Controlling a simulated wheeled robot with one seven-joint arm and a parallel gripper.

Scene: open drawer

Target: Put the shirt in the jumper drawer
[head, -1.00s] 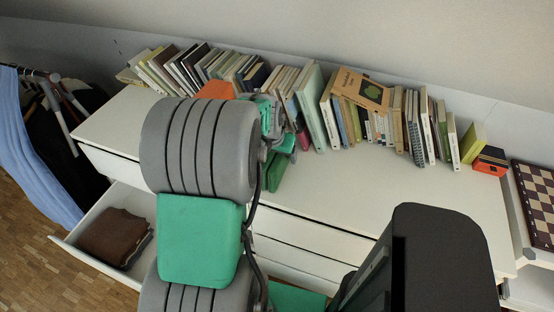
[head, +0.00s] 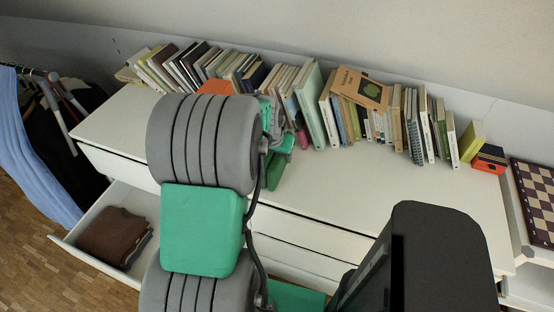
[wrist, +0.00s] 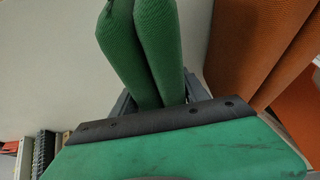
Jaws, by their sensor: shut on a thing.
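A green folded cloth, which I take as the shirt (wrist: 145,50), is held in my gripper (wrist: 158,98) in the wrist view. My gripper is shut on it, and its two folded layers stick out beyond the jaws. In the head view a dark green part of the shirt (head: 276,172) shows above the dresser top, just right of my arm; most of my gripper is hidden there. The open drawer (head: 90,264) is at the lower left, with a brown folded garment (head: 113,235) in it. An orange folded cloth (wrist: 255,45) is beside the shirt in the wrist view.
A row of books (head: 312,105) stands along the back of the white dresser top (head: 370,190). A chessboard (head: 535,195) is at the right. Clothes on a rack (head: 35,150) hang left of the drawer.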

